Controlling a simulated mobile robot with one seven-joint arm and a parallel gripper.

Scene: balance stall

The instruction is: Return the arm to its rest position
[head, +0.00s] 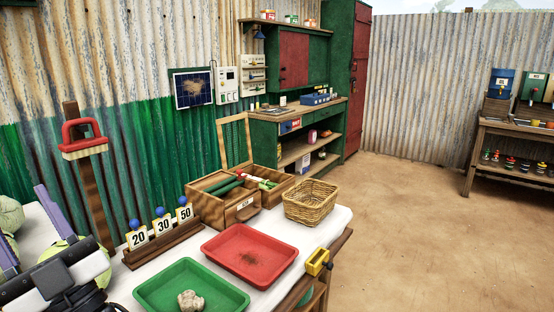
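My gripper (22,222) is at the lower left edge of the head view. Its two purple fingers stand wide apart and point up and to the left, and one is partly cut off by the frame edge. Its grey and black body and wrist fill the bottom left corner. I see nothing clamped between the fingers. Pale green round items, like cabbages (10,212), show behind and beside the fingers on the white-topped table (205,243). The rest of my arm is out of view or hidden.
The table holds a green tray (150,296) with a pale lump (191,300), a red tray (250,253), a wicker basket (311,202), a wooden crate (208,205) and a rack of number cards (163,225). A post with a red-handled brush (83,139) rises behind. Open floor (415,230) lies right.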

